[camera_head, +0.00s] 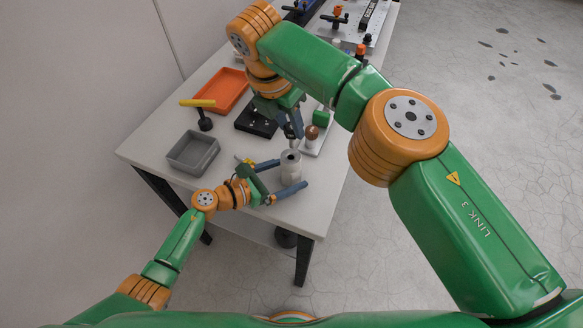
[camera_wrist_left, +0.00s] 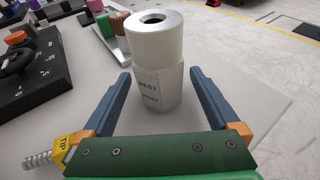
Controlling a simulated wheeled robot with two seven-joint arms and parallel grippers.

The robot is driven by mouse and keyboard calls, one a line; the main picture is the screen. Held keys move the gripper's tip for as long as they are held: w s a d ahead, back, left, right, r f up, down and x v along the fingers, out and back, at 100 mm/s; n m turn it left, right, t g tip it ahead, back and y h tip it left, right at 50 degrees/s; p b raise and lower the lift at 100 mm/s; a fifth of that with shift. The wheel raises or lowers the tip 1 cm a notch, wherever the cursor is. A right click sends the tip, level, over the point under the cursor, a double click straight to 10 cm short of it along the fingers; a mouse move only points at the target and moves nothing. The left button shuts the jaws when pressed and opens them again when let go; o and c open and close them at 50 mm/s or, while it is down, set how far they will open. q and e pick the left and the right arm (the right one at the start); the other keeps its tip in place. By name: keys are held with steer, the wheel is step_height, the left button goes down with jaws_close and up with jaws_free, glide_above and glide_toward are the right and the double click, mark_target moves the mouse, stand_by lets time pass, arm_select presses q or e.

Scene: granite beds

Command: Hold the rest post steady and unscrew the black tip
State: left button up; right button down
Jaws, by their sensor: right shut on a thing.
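The rest post (camera_head: 291,166) is a pale upright cylinder near the table's front edge. In the left wrist view the rest post (camera_wrist_left: 155,70) shows a "REST POST" label and a dark round hole in its top. My left gripper (camera_head: 287,174) is open, its blue fingers either side of the post with gaps showing; it also appears in the left wrist view (camera_wrist_left: 160,90). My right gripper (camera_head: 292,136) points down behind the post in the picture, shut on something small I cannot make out. I cannot identify the black tip. A yellow "TIP" tag (camera_wrist_left: 69,147) sits beside a ridged metal piece.
A grey bin (camera_head: 193,152) and an orange tray (camera_head: 221,91) are on the left. A yellow-topped tool (camera_head: 198,103) stands between them. A black block (camera_head: 257,119) lies behind my left gripper. A copper-coloured knob (camera_head: 312,133) stands on a pale plate near the right edge.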

arm_select(q)
steer(key=v, duration=1.1)
steer(key=shift+s+a+r, duration=0.15)
steer(key=shift+s+a, duration=0.1)
steer(key=shift+s+a+r, duration=0.1)
